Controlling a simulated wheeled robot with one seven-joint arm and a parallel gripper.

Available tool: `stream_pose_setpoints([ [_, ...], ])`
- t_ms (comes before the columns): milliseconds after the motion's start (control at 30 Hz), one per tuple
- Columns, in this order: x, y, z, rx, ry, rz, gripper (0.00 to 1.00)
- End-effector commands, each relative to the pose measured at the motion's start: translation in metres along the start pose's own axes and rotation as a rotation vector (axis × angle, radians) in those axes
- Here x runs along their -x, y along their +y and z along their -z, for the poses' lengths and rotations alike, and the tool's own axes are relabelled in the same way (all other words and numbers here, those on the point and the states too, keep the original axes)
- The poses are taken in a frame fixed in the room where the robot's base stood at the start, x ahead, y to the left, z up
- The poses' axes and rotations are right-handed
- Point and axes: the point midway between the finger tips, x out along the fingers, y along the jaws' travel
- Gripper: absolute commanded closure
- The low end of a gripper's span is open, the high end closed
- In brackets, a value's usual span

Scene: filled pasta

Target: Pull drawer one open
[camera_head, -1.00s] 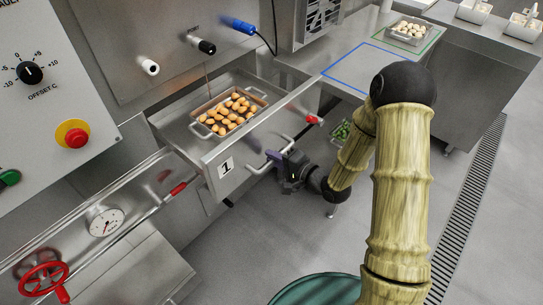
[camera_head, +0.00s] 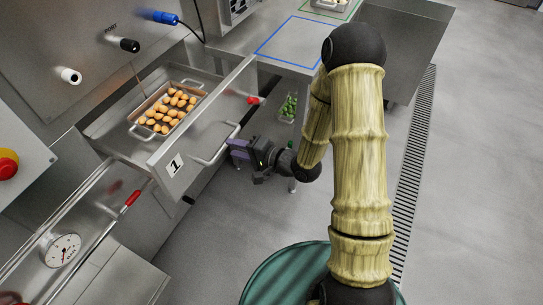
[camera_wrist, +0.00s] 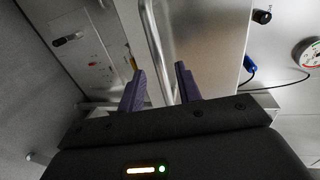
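Drawer one, marked with a "1" label on its steel front (camera_head: 174,165), stands pulled out from the machine. Its bar handle (camera_head: 217,147) runs along the front. A metal pan (camera_head: 143,130) of golden-brown pieces sits inside the drawer. My gripper (camera_head: 236,147) is just to the right of the handle, low in front of the drawer, and looks slightly apart from it. In the wrist view its two purple fingers (camera_wrist: 160,88) are spread. The handle bar (camera_wrist: 157,40) shows in the gap between them, seemingly beyond the tips, with no finger pressed on it.
A blue-outlined area (camera_head: 296,38) on the counter is empty. A tray of green pieces (camera_head: 288,108) is low behind my arm. A red-gripped bar (camera_head: 131,198) and a gauge (camera_head: 62,250) are at lower left. Open floor lies right, with a drain grate (camera_head: 412,165).

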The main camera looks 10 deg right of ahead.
Motion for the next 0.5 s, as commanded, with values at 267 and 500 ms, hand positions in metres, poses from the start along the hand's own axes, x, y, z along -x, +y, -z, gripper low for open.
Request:
stream_pose_setpoints([
  [267,0.058,0.000,0.002,-0.002,0.006,-0.001,0.66],
  [500,0.089,-0.005,0.002,-0.004,0.004,-0.001,0.66],
])
